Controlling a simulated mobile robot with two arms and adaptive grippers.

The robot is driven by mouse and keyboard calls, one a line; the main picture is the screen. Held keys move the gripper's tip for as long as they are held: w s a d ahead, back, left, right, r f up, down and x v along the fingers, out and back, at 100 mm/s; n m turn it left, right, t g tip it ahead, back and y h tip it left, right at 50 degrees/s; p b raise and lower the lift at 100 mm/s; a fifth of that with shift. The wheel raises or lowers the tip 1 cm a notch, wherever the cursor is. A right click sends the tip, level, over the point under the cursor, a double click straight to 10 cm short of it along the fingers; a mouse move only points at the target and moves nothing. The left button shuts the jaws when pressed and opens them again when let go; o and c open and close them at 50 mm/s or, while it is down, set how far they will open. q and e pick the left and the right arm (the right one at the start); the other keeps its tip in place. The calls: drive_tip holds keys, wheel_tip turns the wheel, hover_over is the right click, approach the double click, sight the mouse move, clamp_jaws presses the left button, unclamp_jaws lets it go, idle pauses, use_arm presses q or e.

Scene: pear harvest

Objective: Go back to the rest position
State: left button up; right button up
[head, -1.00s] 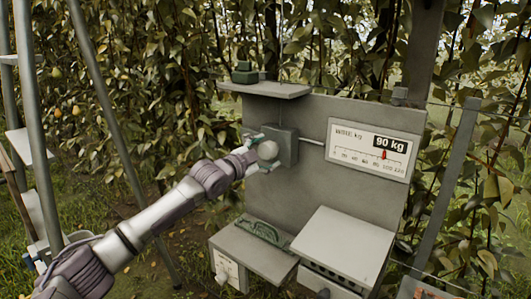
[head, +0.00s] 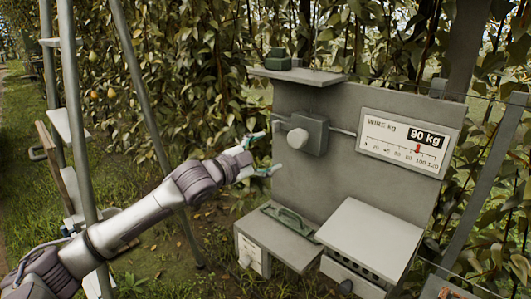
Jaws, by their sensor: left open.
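My left gripper (head: 262,154) is in the head view, left of a grey panel (head: 340,125). Its greenish fingers are spread apart with nothing between them. My right gripper is not in the view.
A small shelf (head: 299,75) with a green item tops the panel. Below are a box with a green handle (head: 291,223) and a light grey box (head: 368,238). A metal ladder (head: 73,110) stands at left. Foliage with several pears fills the back; grass lies at left.

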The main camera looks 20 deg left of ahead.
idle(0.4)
use_arm(q)
drive_tip(key=a+f+n+g+y, duration=0.1)
drive_tip(key=a+f+n, duration=0.1)
drive_tip(key=f, duration=1)
drive_tip(key=s+a+f+n+g+y, duration=0.1)
drive_tip(key=a+f+n+y, duration=0.1)
drive_tip(key=f, duration=1)
drive_tip(key=s+a+f+n+g+y, duration=0.1)
drive_tip(key=a+f+n+y, duration=0.1)
drive_tip(key=f, duration=1.1)
drive_tip(key=shift+a+n+g, duration=0.2)
drive_tip(key=shift+n+g, duration=0.2)
drive_tip(key=s+d+f+n+g+y, duration=0.25)
drive_tip(key=s+f+g, duration=0.45)
drive_tip(key=s+f, duration=2.4)
drive_tip(key=s+d+f+g, duration=0.1)
drive_tip(key=s+d+f, duration=0.1)
drive_tip(key=s, duration=0.6)
drive_tip(key=s+d+f+n+g, duration=0.1)
drive_tip(key=s+d+f+g, duration=0.1)
drive_tip(key=s, duration=0.7)
drive_tip(key=s+d+f+n+g+h, duration=0.1)
drive_tip(key=s+d+f, duration=0.2)
drive_tip(key=s+f, duration=0.2)
drive_tip(key=s, duration=0.3)
drive_tip(key=shift+s+d+f+g, duration=0.15)
drive_tip(key=shift+s+d+g, duration=0.15)
drive_tip(key=shift+s, duration=0.05)
